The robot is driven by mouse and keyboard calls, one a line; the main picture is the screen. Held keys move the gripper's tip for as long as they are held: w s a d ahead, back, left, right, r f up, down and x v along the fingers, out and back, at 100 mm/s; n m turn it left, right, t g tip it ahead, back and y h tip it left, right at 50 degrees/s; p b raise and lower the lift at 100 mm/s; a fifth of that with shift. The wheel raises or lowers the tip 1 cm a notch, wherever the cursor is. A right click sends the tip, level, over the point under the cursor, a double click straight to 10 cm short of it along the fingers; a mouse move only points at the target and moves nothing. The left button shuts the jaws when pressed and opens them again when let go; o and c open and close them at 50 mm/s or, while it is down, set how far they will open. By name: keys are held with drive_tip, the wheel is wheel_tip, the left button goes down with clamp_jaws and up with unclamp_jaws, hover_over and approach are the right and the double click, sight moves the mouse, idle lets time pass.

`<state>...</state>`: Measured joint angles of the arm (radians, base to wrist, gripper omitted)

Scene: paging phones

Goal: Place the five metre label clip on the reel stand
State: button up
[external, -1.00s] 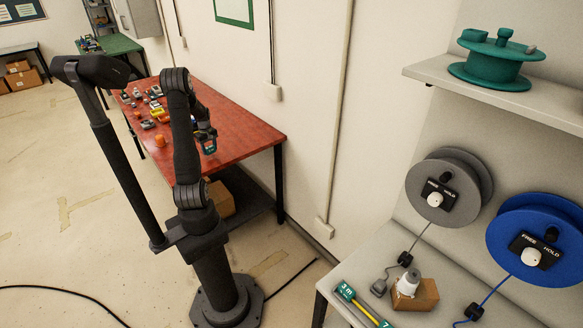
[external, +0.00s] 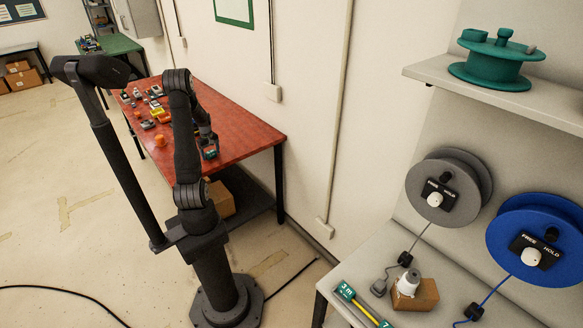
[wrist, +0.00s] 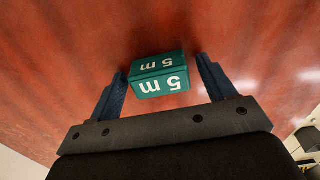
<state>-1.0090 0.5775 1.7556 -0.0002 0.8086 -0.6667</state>
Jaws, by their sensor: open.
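The five metre label clip (wrist: 160,78) is a teal block marked "5 m" in white. It rests on the red table and shows between the two fingers of my gripper (wrist: 162,72) in the wrist view. The fingers are open, with a gap on each side of the clip. In the external view my gripper (external: 208,144) is low over the near end of the red table, with the clip small and partly covered there. The reel stand (external: 440,78) is at the right, with a grey reel (external: 460,170), a blue reel (external: 540,215) and a green reel (external: 490,62).
A yellow bar (external: 364,308) with teal "3 m" and "7" labels lies at the stand's front edge. A cardboard block (external: 425,295) with a white piece is beside it. Several small items (external: 153,105) are farther along the red table (external: 245,133). Open floor lies between table and stand.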

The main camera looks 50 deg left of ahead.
wheel_tip(320, 180, up, 17)
drive_tip(key=shift+s+f, duration=0.15)
drive_tip(key=shift+s, duration=0.15)
drive_tip(key=shift+o, duration=0.4)
drive_tip(key=shift+r, duration=0.4)
drive_tip(key=h, duration=0.2)
hover_over(209, 152)
drive_tip(key=f, duration=0.8)
drive_tip(key=a+f, duration=0.1)
drive_tip(key=f, duration=0.3)
drive_tip(key=shift+w, duration=0.1)
drive_tip(key=shift+w+d+f, duration=0.1)
drive_tip(key=shift+d+f, duration=0.1)
drive_tip(key=shift+f, duration=0.7)
drive_tip(key=shift+w+d+f, duration=0.1)
drive_tip(key=shift+d+f, duration=0.05)
drive_tip(key=shift+f, duration=0.75)
drive_tip(key=shift+w+d+f, duration=0.1)
drive_tip(key=shift+d+f, duration=0.1)
drive_tip(key=shift+f, duration=0.7)
